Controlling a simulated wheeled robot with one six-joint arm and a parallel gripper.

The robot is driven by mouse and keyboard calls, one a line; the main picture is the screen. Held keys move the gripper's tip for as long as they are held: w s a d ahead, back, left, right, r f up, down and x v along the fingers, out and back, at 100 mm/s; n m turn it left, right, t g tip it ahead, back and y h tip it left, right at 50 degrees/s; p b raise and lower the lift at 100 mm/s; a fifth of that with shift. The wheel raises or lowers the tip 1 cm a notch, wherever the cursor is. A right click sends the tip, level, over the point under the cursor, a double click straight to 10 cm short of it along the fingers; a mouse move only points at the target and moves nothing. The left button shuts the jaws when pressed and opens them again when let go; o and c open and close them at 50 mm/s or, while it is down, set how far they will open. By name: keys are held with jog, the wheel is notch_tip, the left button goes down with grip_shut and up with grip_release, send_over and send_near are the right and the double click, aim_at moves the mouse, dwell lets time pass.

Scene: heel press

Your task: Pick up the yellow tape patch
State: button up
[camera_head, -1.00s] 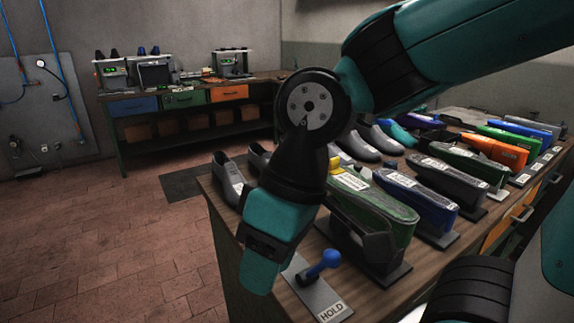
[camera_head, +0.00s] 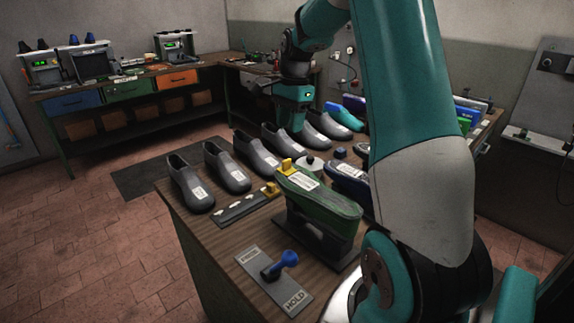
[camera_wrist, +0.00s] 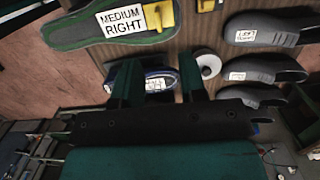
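A yellow piece (camera_head: 287,165) sits at the far end of the green shoe last (camera_head: 318,197). A second, smaller yellow piece (camera_head: 270,188) is at the end of a dark strip on the bench. I cannot tell for sure which is the tape patch. The wrist view shows one yellow piece (camera_wrist: 159,15) on the green last marked MEDIUM RIGHT and another (camera_wrist: 206,5) at the top edge. My gripper (camera_wrist: 157,70) has its fingers apart, with a labelled blue last (camera_wrist: 160,82) visible beyond the gap. In the head view my gripper (camera_head: 291,118) is beyond the yellow pieces; its fingertips are hidden.
Several grey shoes (camera_head: 226,166) stand along the bench's left side. A white round spool (camera_head: 309,164) is beside the green last. My arm covers the bench's right part.

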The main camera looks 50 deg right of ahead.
aim_at(287, 161)
jog(key=f, duration=0.2)
jog(key=f+p, duration=0.1)
jog(key=f, duration=0.3)
jog(key=shift+a, duration=0.4)
jog(key=shift+s+a+f+p, duration=0.15)
jog(key=shift+f+p, duration=0.55)
jog(key=shift+f, duration=0.6)
jog(key=shift+w+a+f+p, duration=0.1)
jog(key=shift+f+p, duration=0.55)
jog(key=shift+f, duration=0.65)
jog(key=shift+c, duration=0.4)
grip_shut()
